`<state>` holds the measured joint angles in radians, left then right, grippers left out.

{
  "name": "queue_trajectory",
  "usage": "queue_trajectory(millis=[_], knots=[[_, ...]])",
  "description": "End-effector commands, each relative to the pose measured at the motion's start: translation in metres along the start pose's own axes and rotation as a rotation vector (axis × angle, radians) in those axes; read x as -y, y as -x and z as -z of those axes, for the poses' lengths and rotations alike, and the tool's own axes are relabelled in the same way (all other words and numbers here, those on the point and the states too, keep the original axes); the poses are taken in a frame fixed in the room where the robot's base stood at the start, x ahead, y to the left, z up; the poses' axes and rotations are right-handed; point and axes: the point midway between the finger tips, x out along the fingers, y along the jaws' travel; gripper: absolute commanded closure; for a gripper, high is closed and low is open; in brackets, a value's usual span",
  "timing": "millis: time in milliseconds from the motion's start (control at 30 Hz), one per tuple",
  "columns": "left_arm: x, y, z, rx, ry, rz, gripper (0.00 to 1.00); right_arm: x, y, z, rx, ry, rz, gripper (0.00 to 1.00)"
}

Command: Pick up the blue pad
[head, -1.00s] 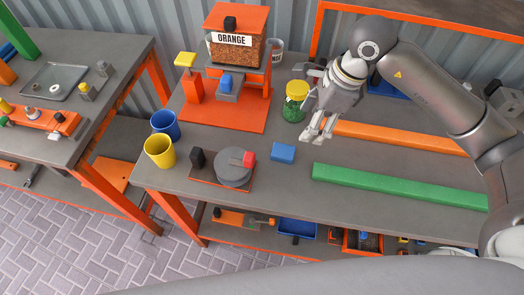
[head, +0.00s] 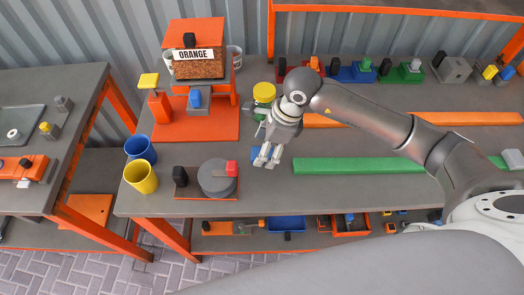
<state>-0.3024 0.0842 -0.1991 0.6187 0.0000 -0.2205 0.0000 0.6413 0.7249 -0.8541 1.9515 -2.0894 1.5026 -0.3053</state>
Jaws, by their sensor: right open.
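The blue pad (head: 257,151) is a small flat blue block on the grey workbench, between the round grey disc and the green plank. It is mostly hidden behind my right gripper, with only a blue part showing. My right gripper (head: 267,164) is open, fingers pointing down, over and in front of the pad. I cannot tell whether the fingers touch the pad or the bench. My left gripper is not in view.
The grey disc with a red block (head: 231,168) stands left of the gripper. A green plank (head: 350,164) lies to the right. A yellow-lidded jar (head: 264,92) is behind. Blue (head: 140,149) and yellow (head: 140,176) cups stand at the bench's left edge.

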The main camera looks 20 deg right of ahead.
Motion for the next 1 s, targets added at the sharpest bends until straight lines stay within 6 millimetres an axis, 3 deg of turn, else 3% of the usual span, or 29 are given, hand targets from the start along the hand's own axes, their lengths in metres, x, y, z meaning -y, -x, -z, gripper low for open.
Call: queue_trajectory(millis=[133, 400, 800, 1000], knots=[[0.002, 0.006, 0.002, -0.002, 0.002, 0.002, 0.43, -0.001, -0.017, -0.001, 0.0, 0.0, -0.002, 0.35], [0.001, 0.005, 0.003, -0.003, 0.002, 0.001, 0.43, 0.0, -0.021, 0.0, 0.0, 0.001, 0.001, 0.35], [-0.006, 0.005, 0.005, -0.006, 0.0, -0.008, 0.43, 0.001, -0.02, 0.0, 0.0, 0.001, 0.001, 0.84], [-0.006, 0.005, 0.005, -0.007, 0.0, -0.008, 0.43, 0.001, -0.02, 0.0, 0.0, 0.001, 0.001, 0.84]])
